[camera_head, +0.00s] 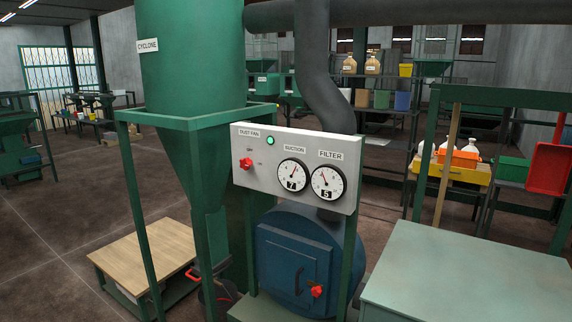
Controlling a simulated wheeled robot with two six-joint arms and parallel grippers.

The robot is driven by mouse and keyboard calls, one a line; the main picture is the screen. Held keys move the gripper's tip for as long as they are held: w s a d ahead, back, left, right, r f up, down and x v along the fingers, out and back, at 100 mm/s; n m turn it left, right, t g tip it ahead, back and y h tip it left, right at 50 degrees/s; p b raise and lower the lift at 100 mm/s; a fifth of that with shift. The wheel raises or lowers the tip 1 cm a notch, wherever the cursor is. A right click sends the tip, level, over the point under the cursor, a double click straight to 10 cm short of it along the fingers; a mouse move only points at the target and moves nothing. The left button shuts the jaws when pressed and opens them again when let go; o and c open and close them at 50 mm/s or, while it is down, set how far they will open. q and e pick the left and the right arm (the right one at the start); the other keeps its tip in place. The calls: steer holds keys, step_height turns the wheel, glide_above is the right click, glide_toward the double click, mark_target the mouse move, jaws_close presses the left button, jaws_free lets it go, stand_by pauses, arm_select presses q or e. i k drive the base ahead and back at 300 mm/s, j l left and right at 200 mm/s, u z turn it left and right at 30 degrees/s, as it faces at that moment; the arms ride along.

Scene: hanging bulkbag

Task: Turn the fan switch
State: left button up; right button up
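The red fan switch (246,163) sits at the left of a white control panel (262,188), under a label reading DUST FAN (250,133). Small marks beside the switch are too small to read surely, and I cannot tell which way its handle points. A green lamp (270,141) to the upper right of the switch looks bright. Two round dials are on the panel: suction (293,175) with a 7 and filter (327,182) with a 5. Neither of my grippers is in view, and nothing touches the switch.
A green cyclone (190,70) on a frame stands left of the panel. A blue round door (290,262) with a red knob (317,291) is below it. A grey-green table (470,275) fills the lower right. A wooden-topped stand (150,252) is lower left.

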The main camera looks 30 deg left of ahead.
mark_target(245, 163)
steer(key=u, duration=1.3)
